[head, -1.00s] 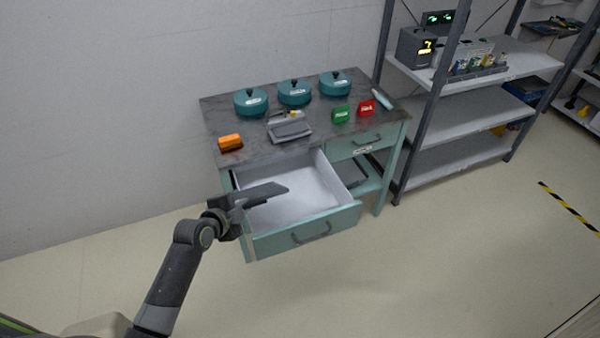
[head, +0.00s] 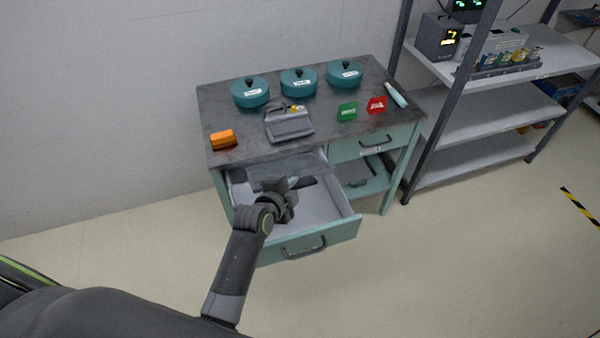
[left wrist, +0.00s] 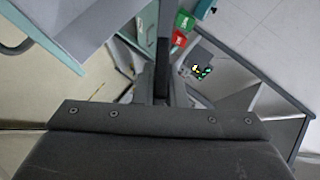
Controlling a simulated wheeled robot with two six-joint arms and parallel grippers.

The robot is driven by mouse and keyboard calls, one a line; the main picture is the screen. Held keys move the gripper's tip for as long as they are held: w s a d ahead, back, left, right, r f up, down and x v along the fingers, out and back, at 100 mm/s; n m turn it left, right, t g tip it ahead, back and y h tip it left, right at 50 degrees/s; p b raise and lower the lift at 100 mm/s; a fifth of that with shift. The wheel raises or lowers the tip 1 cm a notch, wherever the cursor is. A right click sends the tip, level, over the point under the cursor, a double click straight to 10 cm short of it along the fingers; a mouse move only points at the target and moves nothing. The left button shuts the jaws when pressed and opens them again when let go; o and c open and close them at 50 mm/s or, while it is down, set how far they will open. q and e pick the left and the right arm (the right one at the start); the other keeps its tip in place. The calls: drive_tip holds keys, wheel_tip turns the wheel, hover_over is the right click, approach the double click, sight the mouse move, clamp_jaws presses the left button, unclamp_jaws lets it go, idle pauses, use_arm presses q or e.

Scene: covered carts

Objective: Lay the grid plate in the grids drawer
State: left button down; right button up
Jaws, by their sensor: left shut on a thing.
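The open drawer (head: 325,205) of the green bench is pulled out toward me, with a pale, empty-looking floor where I can see it. No label on it is readable. My left gripper (head: 283,191) is over the open drawer and shut on the dark grid plate (head: 304,181). The plate is mostly hidden by the gripper in the head view, and only its dark ends show. I cannot tell whether it touches the drawer floor. In the left wrist view the gripper's dark body fills the bottom, and the plate is hard to make out. My right gripper is not in view.
The bench top (head: 215,100) holds several teal lidded pots, a grey device (head: 288,124), an orange block (head: 223,140), a green card (head: 347,111) and a red card (head: 377,105). A closed drawer (head: 372,143) is at right. A metal shelf (head: 480,125) stands right of the bench.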

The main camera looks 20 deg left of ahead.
use_arm(q)
drive_tip(key=shift+v, duration=0.85)
drive_tip(key=shift+w, duration=0.1)
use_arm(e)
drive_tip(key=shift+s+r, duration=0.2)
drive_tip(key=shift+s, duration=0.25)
